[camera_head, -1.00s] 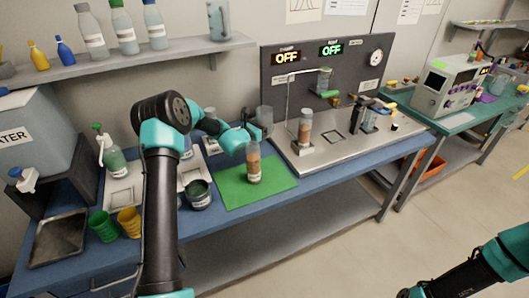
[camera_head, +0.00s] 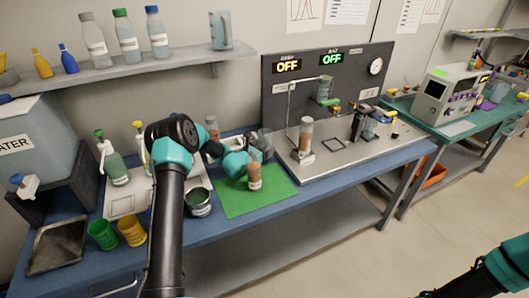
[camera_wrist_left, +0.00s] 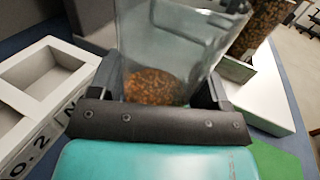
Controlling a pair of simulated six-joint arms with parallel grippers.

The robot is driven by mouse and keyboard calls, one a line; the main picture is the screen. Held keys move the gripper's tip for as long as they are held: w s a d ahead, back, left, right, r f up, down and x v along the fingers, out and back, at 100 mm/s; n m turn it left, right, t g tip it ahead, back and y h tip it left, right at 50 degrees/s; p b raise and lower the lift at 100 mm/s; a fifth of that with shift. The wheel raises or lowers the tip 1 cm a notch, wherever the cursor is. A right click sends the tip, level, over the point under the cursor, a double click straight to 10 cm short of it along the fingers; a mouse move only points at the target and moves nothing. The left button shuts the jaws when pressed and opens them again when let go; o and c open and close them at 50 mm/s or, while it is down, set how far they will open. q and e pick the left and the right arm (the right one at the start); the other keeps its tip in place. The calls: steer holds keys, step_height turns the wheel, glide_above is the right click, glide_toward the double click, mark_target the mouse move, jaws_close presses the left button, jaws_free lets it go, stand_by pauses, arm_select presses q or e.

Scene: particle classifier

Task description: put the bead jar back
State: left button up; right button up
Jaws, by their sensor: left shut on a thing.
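My left gripper (camera_head: 259,150) is shut on a clear jar (camera_head: 266,142), just above the back part of the green mat (camera_head: 234,204). In the left wrist view the clear jar (camera_wrist_left: 185,45) sits between the dark fingers, with a shallow layer of brown beads at its bottom. A labelled jar of brown beads (camera_head: 254,178) stands upright on the mat, just in front of the gripper and partly overlapped by it. Another brown-filled jar (camera_head: 212,127) shows behind my left arm. My right gripper is outside the view.
A steel rig plate (camera_head: 350,155) with a bead-filled tube (camera_head: 306,134) is right of the mat. A dark-green tub (camera_head: 199,203), pale tray (camera_head: 124,203), and green (camera_head: 102,236) and yellow (camera_head: 131,232) cups are left. A shelf (camera_head: 130,67) with bottles hangs above.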

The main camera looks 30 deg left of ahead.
arm_select(q)
steer(key=shift+f, duration=1.3)
steer(key=shift+f, duration=0.2)
steer(key=o, duration=1.1)
steer(key=shift+r, duration=0.2)
steer(key=shift+v, duration=3.75)
